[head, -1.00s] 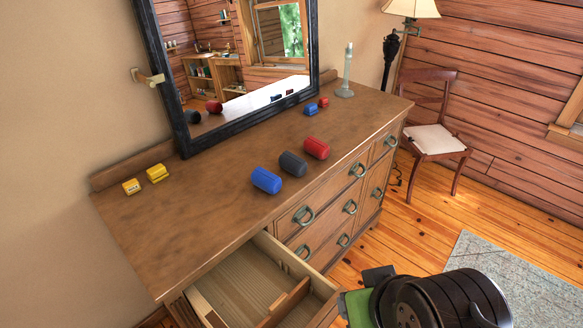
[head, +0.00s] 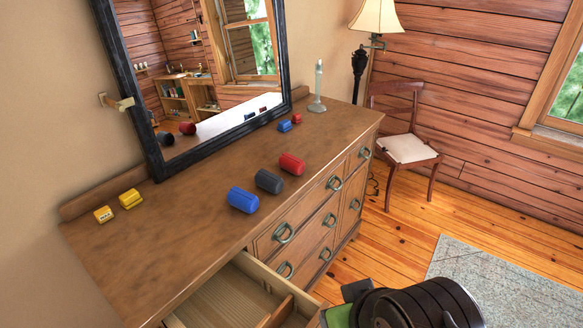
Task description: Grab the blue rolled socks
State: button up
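The blue rolled socks (head: 243,200) lie on top of the wooden dresser (head: 180,250), near its front edge. A dark grey roll (head: 269,181) and a red roll (head: 292,164) lie in a row to their right. My gripper (head: 338,311) is at the bottom of the head view, in front of the dresser and below its top, apart from the socks. Only part of it shows, with a green patch, and its fingers cannot be made out clearly.
An open drawer (head: 283,283) juts out below the socks. Yellow boxes (head: 131,198) sit at the left, a small blue object (head: 285,126) and small red object (head: 297,118) farther back. A candlestick (head: 317,100) stands by the mirror (head: 155,163). A chair (head: 407,147) stands beyond.

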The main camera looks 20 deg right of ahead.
aim_at(242, 199)
jog(key=l+u, duration=1.25)
jog(key=u, duration=0.15)
jog(key=l+u, duration=0.45)
jog(key=k+l+u, duration=0.1)
jog(key=l+u, duration=0.15)
jog(key=u, duration=0.2)
jog(key=k+l+u, duration=0.15)
jog(key=l+u, duration=0.15)
jog(key=u, duration=0.15)
jog(key=l+u, duration=0.75)
jog(key=u, duration=0.15)
jog(key=l+u, duration=0.45)
jog(key=k+l+u, duration=0.15)
jog(key=u, duration=0.25)
jog(key=l, duration=0.1)
